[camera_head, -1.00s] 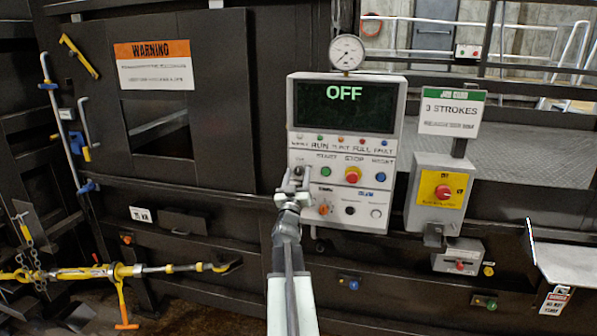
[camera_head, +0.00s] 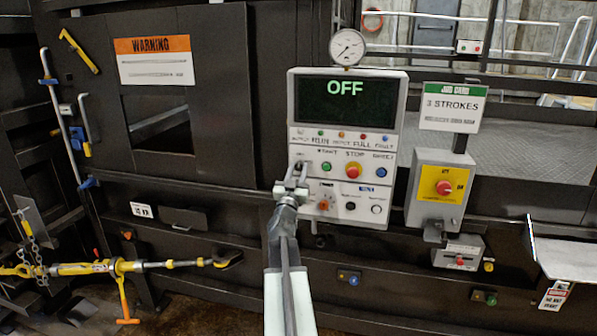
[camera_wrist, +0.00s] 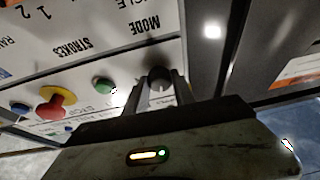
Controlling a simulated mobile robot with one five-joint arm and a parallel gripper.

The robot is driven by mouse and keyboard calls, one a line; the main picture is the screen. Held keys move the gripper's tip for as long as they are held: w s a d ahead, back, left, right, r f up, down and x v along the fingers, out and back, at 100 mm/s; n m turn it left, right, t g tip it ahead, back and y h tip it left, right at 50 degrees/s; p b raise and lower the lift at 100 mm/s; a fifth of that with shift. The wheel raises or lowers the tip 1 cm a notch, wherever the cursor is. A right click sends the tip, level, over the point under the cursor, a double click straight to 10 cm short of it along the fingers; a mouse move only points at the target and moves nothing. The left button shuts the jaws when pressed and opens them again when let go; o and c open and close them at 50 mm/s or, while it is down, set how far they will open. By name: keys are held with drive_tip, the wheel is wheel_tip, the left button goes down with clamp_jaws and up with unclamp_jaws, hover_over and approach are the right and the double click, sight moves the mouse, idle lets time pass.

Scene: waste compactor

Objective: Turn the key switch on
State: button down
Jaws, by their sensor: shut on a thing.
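The control panel (camera_head: 345,150) stands ahead in the head view, its dark screen (camera_head: 345,103) showing OFF in green letters. The key switch is at the panel's left edge, left of the green START button (camera_head: 326,167); my gripper mostly hides it there. In the wrist view the key switch (camera_wrist: 160,76) shows as a dark round knob with a grey part between the fingers. My gripper (camera_head: 297,176) is shut on it, with one finger (camera_wrist: 143,93) on each side. Its exact turn angle is hard to tell.
A red-and-yellow STOP button (camera_head: 353,172) and a blue button (camera_head: 381,173) lie right of the green one. An emergency-stop box (camera_head: 441,190) stands to the right. A yellow bar (camera_head: 120,267) lies low at left.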

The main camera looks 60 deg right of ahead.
drive_tip(key=m+g, duration=0.2)
drive_tip(key=m, duration=0.2)
drive_tip(key=m+g+p, duration=0.1)
drive_tip(key=m+g, duration=0.1)
drive_tip(key=m, duration=0.2)
drive_tip(key=shift+w+r+h, duration=0.2)
drive_tip(key=shift+h, duration=0.1)
drive_tip(key=shift+w+a+m+g+y+p, duration=0.15)
drive_tip(key=shift+m+g+p, duration=0.5)
drive_tip(key=shift+m, duration=0.9)
drive_tip(key=shift+s+d+m+g+y+p, duration=0.1)
drive_tip(key=shift+m+g+y+p, duration=0.25)
drive_tip(key=shift+m+g, duration=0.85)
drive_tip(key=shift+m, duration=0.55)
drive_tip(key=c, duration=1.1)
unclamp_jaws()
drive_tip(key=shift+f, duration=0.1)
drive_tip(key=shift+o, duration=0.2)
drive_tip(key=shift+a, duration=0.1)
drive_tip(key=b+v, duration=0.2)
drive_tip(key=v, duration=0.5)
drive_tip(key=shift+a, duration=0.35)
